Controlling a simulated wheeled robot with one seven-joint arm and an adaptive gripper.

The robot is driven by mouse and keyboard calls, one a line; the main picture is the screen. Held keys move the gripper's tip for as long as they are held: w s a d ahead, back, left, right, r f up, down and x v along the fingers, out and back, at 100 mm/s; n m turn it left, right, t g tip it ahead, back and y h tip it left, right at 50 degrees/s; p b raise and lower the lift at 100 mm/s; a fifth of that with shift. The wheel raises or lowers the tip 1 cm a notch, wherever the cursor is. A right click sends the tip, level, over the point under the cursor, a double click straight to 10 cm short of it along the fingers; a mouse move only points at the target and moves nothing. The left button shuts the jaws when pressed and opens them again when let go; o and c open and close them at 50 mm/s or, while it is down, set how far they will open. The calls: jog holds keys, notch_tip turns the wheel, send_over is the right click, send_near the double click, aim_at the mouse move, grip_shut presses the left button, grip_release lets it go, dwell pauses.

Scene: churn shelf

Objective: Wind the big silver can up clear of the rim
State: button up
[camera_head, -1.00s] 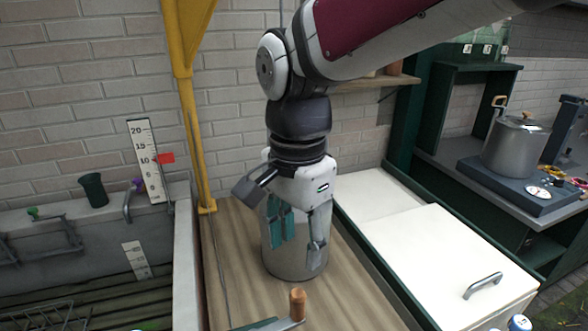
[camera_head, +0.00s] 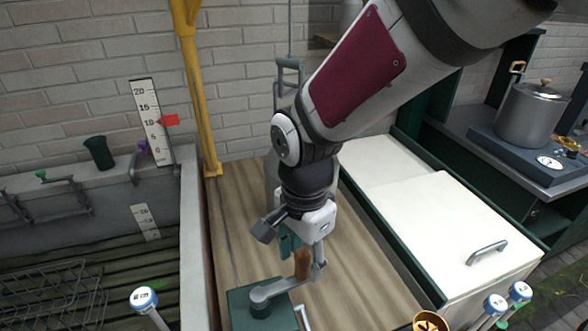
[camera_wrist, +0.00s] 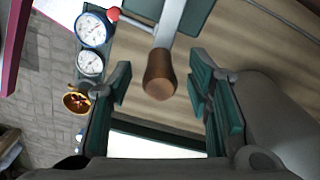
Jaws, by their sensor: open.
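The big silver can (camera_head: 271,182) stands on the wooden bench (camera_head: 240,220), mostly hidden behind my arm. A grey hanger (camera_head: 289,75) hangs on a cable above it; whether they are joined is hidden. A green winch box (camera_head: 250,304) at the front of the bench carries a grey crank with an upright wooden handle (camera_head: 302,262). My gripper (camera_head: 304,259) points down over the handle, fingers open on either side. In the wrist view the wooden handle (camera_wrist: 160,74) lies between the open teal-padded fingers, with gaps on both sides.
A scale with a red flag (camera_head: 150,122) stands beside the sink basin at left, near a yellow post (camera_head: 195,90). A white chest (camera_head: 440,225) is at right. A lidded pot (camera_head: 532,115) sits on the far-right counter. Dials (camera_head: 143,297) stand low in front.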

jog(key=shift+f, duration=0.35)
jog(key=shift+c, duration=0.6)
grip_shut()
jog(key=s+a+p, duration=0.3)
jog(key=s+a, duration=0.1)
jog(key=s, duration=0.7)
jog(key=w+a+b, duration=0.1)
jog(key=w+a, duration=0.5)
jog(key=a, duration=0.6)
jog(key=shift+a+b, duration=0.15)
jog(key=shift+b, duration=0.25)
jog(key=shift+c, duration=2.3)
grip_release()
